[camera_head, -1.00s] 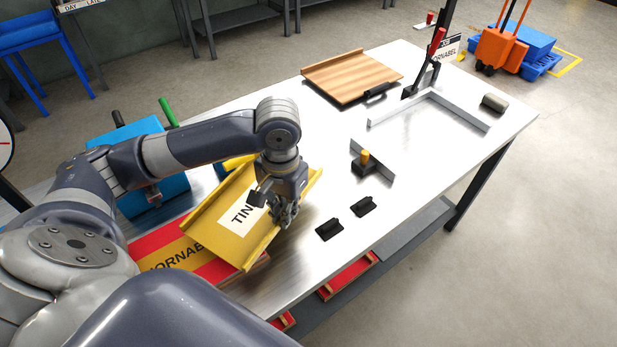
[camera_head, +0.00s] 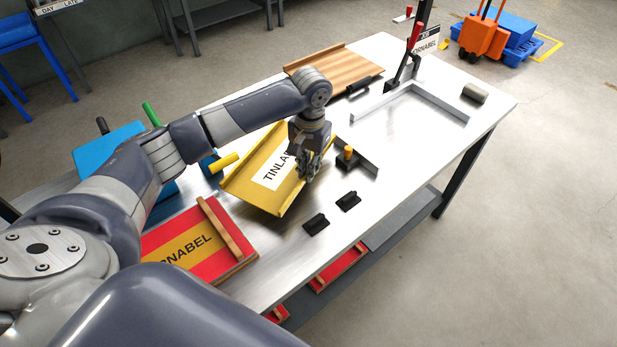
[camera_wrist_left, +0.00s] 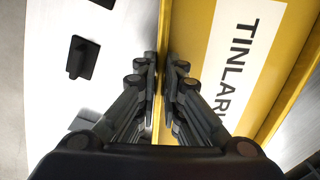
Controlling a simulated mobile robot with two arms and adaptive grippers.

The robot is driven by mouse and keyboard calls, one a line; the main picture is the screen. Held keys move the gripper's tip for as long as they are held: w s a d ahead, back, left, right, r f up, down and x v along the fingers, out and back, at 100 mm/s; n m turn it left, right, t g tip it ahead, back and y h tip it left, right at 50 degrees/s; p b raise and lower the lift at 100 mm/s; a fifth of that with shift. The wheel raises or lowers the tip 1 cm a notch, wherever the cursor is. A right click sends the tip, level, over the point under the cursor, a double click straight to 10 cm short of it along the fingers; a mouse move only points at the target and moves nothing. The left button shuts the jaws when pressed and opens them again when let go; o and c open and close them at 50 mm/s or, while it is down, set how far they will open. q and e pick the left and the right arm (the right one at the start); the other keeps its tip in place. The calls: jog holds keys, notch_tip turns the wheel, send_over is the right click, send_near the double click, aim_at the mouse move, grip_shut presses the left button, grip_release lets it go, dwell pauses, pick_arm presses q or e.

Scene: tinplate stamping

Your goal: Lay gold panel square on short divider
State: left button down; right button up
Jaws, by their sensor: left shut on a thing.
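The gold panel (camera_head: 262,198) is a shallow yellow tray-like sheet with raised edges and a white TINLA... label. My left gripper (camera_head: 308,172) is shut on its right raised edge and holds it tilted, apparently above the table. In the left wrist view the fingers (camera_wrist_left: 160,75) pinch that edge of the panel (camera_wrist_left: 196,25). A short grey upright strip (camera_head: 368,166), which looks like the short divider, stands just right of the gripper, beside a black block with an orange knob (camera_head: 347,153). My right gripper is not in view.
Two black stops (camera_head: 348,201) (camera_head: 316,224) lie in front of the panel. A grey angled frame (camera_head: 440,104) with a red-handled clamp (camera_head: 415,38) is at the far right. A wooden board (camera_head: 345,68) lies behind. A red and yellow panel (camera_head: 180,237) lies at left.

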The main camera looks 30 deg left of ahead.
aim_at(309, 188)
pick_arm(q)
jog(key=shift+f, duration=2.4)
jog(key=shift+p, duration=0.3)
jog(key=c, duration=1.7)
grip_release()
jog(key=shift+f, duration=0.1)
